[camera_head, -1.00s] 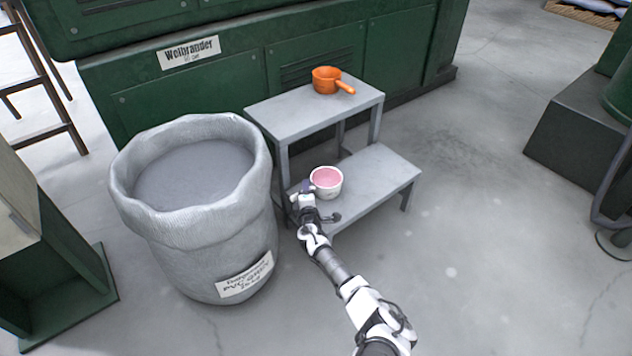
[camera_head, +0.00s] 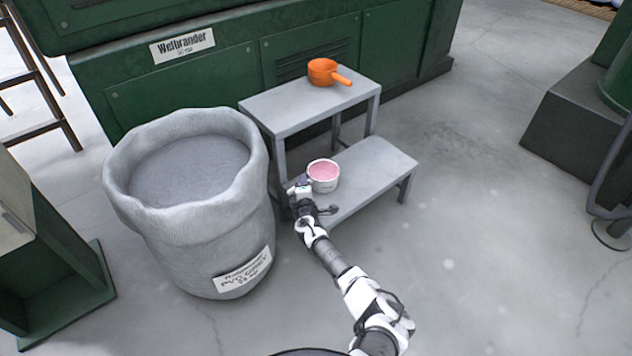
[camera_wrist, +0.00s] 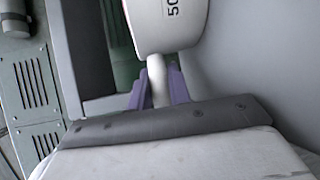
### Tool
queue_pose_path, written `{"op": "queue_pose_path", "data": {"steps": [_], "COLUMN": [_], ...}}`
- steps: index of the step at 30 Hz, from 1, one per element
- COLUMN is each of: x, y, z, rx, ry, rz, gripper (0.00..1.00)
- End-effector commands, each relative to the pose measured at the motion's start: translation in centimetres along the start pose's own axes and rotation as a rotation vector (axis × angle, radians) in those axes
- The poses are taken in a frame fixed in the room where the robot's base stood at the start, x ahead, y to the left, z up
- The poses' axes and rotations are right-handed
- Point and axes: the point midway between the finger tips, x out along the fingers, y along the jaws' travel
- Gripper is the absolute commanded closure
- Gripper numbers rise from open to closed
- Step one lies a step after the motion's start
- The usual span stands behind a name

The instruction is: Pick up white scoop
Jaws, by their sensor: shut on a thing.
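The white scoop (camera_head: 323,183) is a round white cup with a pink inside, over the lower step of the grey step stool. In the wrist view its white body (camera_wrist: 165,25) shows at the top with black print, and its handle (camera_wrist: 157,80) points down toward me. My gripper (camera_head: 301,188) is at the scoop's left side; in the wrist view its purple fingers (camera_wrist: 159,88) are shut on the handle from both sides. I cannot tell whether the scoop touches the step. The handle's end is hidden by my gripper.
The grey step stool (camera_head: 375,162) stands before a green machine (camera_head: 230,70). An orange scoop (camera_head: 322,71) sits on its upper step. A large grey bag-lined bin (camera_head: 190,225) stands close on the left. Open floor (camera_head: 480,240) lies to the right.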

Motion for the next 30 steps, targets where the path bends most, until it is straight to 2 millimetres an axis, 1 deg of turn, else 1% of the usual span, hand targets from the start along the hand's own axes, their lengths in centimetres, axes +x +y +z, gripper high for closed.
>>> {"op": "queue_pose_path", "data": {"steps": [8,11,14,17,24,27,30], "x": [-0.1,-0.2,-0.5,-0.8,-1.9,-2.3,-2.6], "y": [0.6,1.5,3.0,5.1,11.8,14.2,16.3], "z": [0.1,0.2,0.4,0.6,1.4,1.6,1.9], "rx": [-0.001,0.001,0.002,0.002,0.001,0.001,0.0], "ry": [0.0,0.0,-0.001,-0.001,-0.001,0.0,0.0], "rz": [0.002,0.002,0.002,0.003,0.005,0.004,0.004], "gripper": [1.0,1.0,1.0,1.0,1.0,1.0,1.0]}}
